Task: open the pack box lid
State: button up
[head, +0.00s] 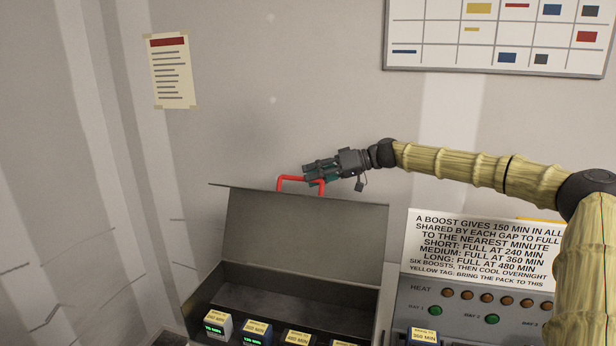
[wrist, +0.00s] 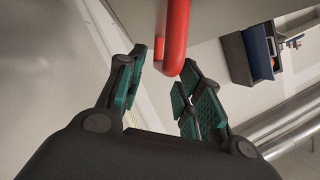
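The pack box (head: 250,285) is a dark grey case at the lower middle of the head view. Its lid (head: 300,235) stands raised, tilted up at the back, with the inside of the box visible. A red handle (head: 292,178) is on the lid's upper edge. My gripper (head: 307,173) is at this handle, reaching in from the right. In the wrist view the red handle (wrist: 174,38) comes down between the two spread, green-padded fingers. The fingers look apart, with gaps beside the handle; any contact is unclear.
Several labelled packs (head: 257,332) stand in the box. A control panel (head: 475,300) with a text sign (head: 487,243) is to the right, under my arm. A wall chart (head: 500,35) and a paper notice (head: 172,70) hang behind. The wall space left of my gripper is clear.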

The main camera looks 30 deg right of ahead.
aim_at(298, 177)
jog(key=x, duration=0.3)
jog(key=shift+w+a+p, duration=0.15)
jog(key=shift+p, duration=0.25)
jog(key=shift+w+a, duration=0.25)
jog(key=shift+a, duration=0.5)
jog(key=shift+f, duration=0.1)
